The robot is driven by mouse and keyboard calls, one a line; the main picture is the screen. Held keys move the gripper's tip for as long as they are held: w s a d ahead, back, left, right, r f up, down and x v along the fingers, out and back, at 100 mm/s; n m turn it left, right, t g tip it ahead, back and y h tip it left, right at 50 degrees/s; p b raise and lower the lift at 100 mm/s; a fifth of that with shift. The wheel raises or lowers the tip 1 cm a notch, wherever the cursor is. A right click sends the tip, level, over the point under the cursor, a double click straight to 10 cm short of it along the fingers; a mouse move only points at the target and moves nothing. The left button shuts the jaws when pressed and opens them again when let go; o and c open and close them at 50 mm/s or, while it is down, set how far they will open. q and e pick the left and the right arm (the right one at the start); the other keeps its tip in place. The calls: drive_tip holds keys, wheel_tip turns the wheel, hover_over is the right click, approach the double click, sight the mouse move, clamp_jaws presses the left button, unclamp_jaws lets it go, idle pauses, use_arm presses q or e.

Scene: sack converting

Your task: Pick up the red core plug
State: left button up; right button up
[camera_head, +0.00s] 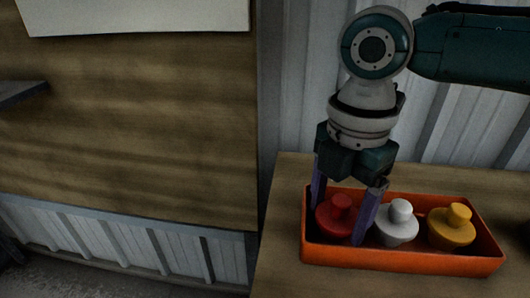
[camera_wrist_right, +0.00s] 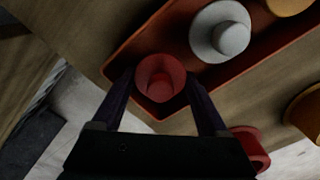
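The red core plug (camera_head: 337,214) stands at the left end of the orange tray (camera_head: 400,262). It also shows in the right wrist view (camera_wrist_right: 160,78). My right gripper (camera_head: 340,222) points down over the tray. Its two purple fingers are apart, one on each side of the red plug. In the right wrist view the red plug sits between the fingertips (camera_wrist_right: 160,84). I cannot tell whether the fingers touch it. My left gripper is not in view.
A white plug (camera_head: 397,226) and a yellow plug (camera_head: 452,228) stand to the right in the same tray. The tray lies on a wooden table (camera_head: 283,250). A wooden panel (camera_head: 130,110) stands at the left. Another red object (camera_wrist_right: 250,148) shows in the right wrist view.

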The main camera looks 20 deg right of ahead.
drive_tip(key=c, duration=0.7)
